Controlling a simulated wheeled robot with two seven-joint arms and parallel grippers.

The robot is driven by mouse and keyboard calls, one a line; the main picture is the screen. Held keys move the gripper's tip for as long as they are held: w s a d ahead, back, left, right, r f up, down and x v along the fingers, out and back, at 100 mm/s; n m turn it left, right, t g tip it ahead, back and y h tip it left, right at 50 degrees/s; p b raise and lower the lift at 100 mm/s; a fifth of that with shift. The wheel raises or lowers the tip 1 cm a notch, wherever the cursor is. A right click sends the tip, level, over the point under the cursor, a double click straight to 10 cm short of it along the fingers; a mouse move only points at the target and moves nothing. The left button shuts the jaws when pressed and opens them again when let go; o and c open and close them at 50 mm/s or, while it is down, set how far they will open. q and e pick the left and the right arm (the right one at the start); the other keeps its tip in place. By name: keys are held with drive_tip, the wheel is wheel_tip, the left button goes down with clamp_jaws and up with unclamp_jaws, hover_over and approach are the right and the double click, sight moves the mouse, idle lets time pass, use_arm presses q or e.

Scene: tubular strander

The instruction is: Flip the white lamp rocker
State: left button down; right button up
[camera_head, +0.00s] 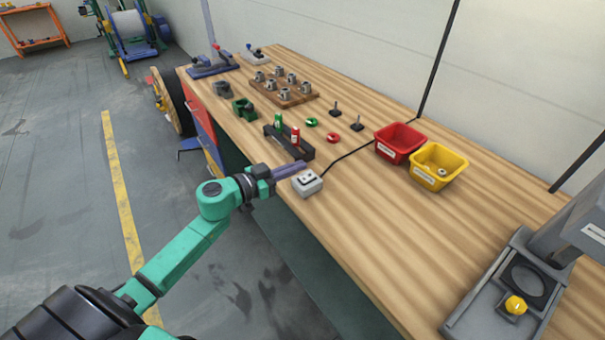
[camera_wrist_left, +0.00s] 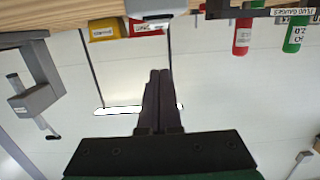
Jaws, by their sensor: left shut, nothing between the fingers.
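The small white box with a dark rocker (camera_head: 307,183) sits on the front edge of the wooden bench, with a black cable running from it toward the bins. Its underside edge shows at the top of the left wrist view (camera_wrist_left: 155,12). My left gripper (camera_head: 300,167) is shut and empty; its fingertips are beside the box, on its far-left side in the head view. Whether they touch it I cannot tell. In the left wrist view the closed fingers (camera_wrist_left: 158,72) point up toward the box with a gap between. My right gripper is not in view.
A dark rack with red and green cylinders (camera_head: 290,143) stands just beyond the gripper. A red bin (camera_head: 400,138) and a yellow bin (camera_head: 437,166) stand right of the box. A grey press (camera_head: 520,285) is at the near right. The bench front between box and press is clear.

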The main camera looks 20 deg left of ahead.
sight(303, 181)
use_arm(q)
drive_tip(key=shift+x, duration=1.05)
wheel_tip(303, 181, down, 3)
drive_tip(key=shift+f+b, duration=0.15)
drive_tip(key=shift+b, duration=0.3)
drive_tip(key=shift+f, duration=0.35)
